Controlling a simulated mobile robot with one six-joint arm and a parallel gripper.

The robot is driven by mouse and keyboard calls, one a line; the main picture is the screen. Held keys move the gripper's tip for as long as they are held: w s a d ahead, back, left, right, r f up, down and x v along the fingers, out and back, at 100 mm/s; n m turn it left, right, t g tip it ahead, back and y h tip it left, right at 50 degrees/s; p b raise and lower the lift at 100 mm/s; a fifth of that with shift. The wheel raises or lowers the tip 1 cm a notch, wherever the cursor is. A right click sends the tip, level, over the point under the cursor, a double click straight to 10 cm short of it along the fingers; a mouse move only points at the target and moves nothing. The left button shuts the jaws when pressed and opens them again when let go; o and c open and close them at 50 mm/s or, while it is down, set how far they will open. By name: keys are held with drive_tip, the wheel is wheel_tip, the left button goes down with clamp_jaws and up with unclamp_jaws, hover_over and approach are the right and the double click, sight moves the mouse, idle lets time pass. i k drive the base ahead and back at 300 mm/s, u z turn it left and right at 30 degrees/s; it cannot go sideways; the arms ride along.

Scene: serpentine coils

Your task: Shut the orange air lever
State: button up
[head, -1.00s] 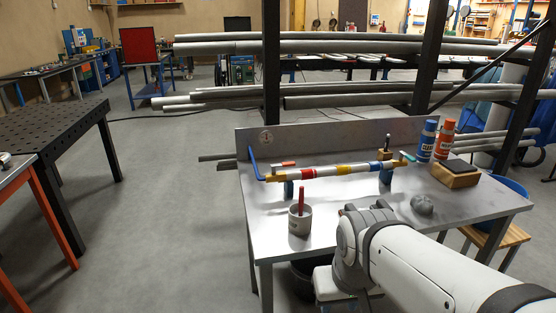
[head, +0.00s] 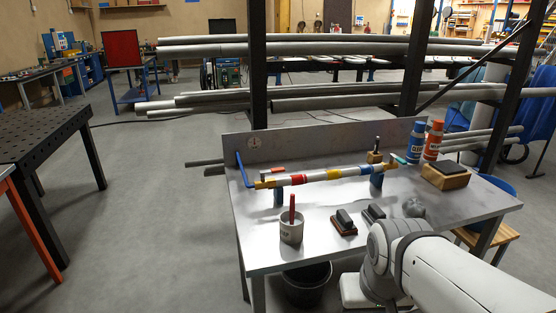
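The orange air lever (head: 273,170) is small and sits at the left end of a striped pipe (head: 320,175) on the metal workbench (head: 330,255). It lies roughly in line with the pipe, just above and behind it. A blue tube (head: 244,170) rises at that end beside a brass fitting (head: 264,184). A teal lever (head: 399,159) is at the pipe's right end. My arm reaches in from the lower right, with its wrist over the bench's front edge, well apart from the orange lever. My gripper's fingers do not show.
A grey cup (head: 291,230) with a red marker stands before the pipe. Two dark-topped blocks (head: 344,222) (head: 374,213) and a grey lump (head: 414,207) lie near my arm. Blue (head: 416,142) and orange (head: 433,141) bottles stand back right. A backboard (head: 310,139) edges the bench.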

sight(276, 169)
drive_tip(key=u, duration=0.05)
drive_tip(key=i, duration=0.95)
drive_tip(key=z, duration=0.05)
